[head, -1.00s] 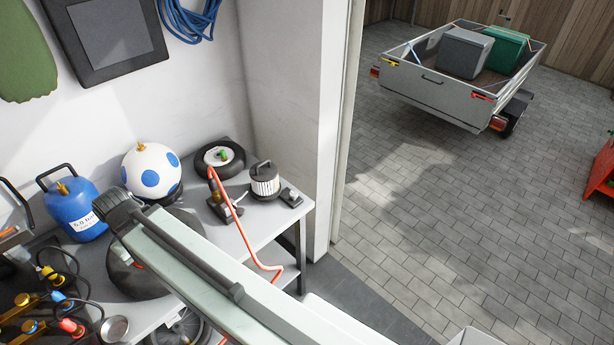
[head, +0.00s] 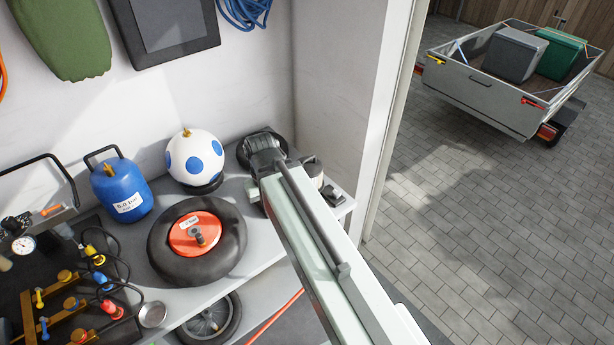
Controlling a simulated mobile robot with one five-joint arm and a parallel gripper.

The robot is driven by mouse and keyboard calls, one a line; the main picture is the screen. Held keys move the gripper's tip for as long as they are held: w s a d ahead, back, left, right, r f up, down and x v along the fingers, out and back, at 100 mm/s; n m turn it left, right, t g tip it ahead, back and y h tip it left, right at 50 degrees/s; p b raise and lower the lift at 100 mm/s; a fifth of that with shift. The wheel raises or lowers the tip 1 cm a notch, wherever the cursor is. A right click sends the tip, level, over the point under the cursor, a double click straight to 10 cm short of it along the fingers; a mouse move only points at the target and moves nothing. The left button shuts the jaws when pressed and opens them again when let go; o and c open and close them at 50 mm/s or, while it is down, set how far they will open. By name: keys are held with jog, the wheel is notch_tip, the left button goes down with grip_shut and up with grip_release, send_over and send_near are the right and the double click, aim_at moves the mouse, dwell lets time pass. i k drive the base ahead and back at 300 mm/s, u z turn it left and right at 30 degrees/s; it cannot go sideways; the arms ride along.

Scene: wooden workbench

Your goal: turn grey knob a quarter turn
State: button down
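A small grey knob-like piece (head: 199,238) sits at the centre of an orange-red disc (head: 184,243) on a black tyre (head: 165,262), which lies flat on the grey bench. I cannot tell whether it is the grey knob meant; I see no other clear grey knob. My gripper (head: 255,185) is at the far end of my pale arm, to the right of and beyond the tyre, over the right end of the bench. It is apart from the knob-like piece in the picture. Its fingers are not clearly visible.
A brass manifold (head: 60,290) with hoses and coloured handles is at left. My arm partly hides items at the bench's right end, near the wall edge (head: 385,130).

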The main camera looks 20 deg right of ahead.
aim_at(336, 193)
jog(key=u, duration=0.55)
jog(key=k, duration=2.15)
jog(key=z, duration=0.6)
jog(key=i, duration=1)
